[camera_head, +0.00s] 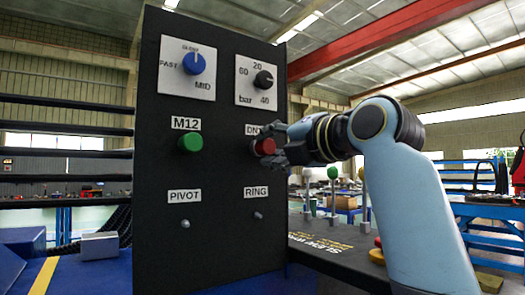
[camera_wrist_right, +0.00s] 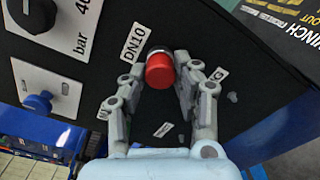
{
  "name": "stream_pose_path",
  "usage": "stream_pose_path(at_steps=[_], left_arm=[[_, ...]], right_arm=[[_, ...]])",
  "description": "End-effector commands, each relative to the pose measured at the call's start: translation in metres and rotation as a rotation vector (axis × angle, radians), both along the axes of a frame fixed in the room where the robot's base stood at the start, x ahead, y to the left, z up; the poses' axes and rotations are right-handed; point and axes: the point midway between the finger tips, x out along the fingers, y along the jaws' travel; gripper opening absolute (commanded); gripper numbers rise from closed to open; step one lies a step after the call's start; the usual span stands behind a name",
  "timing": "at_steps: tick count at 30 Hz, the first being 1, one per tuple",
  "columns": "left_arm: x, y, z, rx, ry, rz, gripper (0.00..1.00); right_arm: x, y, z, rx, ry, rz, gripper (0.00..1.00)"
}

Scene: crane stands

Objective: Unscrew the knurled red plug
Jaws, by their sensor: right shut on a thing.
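The knurled red plug (camera_head: 264,146) sits in the black upright panel (camera_head: 225,122) under a label starting "DN". In the right wrist view the red plug (camera_wrist_right: 159,72) has a dark collar behind it, next to the "DN10" label (camera_wrist_right: 134,44). My right gripper (camera_head: 277,148) reaches in from the right and is shut on the plug. In the right wrist view my right gripper (camera_wrist_right: 158,84) has one finger on each side of the plug. The fingers hide part of the plug in the head view. My left gripper is in neither view.
A green plug (camera_head: 190,142) marked M12 sits left of the red one. A blue dial (camera_head: 193,62) and a black dial (camera_head: 263,79) are above. Small pegs (camera_head: 185,224) and (camera_head: 258,216) sit below, under PIVOT and RING. A dark bench top lies to the right.

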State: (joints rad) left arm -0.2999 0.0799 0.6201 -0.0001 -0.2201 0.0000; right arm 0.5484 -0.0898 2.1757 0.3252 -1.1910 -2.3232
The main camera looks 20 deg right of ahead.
Motion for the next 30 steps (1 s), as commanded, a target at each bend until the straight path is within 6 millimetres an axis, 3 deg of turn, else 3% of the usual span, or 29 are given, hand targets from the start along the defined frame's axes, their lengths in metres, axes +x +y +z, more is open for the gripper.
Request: stream_pose_path(at_steps=[6,17,23,30], left_arm=[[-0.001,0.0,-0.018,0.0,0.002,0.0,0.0],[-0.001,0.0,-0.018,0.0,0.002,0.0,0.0],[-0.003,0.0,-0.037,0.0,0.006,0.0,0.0],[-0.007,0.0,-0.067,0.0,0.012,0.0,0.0]], right_arm=[[0.0,0.0,-0.004,-0.292,-0.105,0.001,0.0],[0.0,0.0,-0.002,-0.348,-0.123,0.001,0.0],[-0.001,0.0,-0.005,-0.638,-0.231,0.002,0.0],[0.001,0.0,-0.006,-0.688,-0.254,0.004,0.0]])
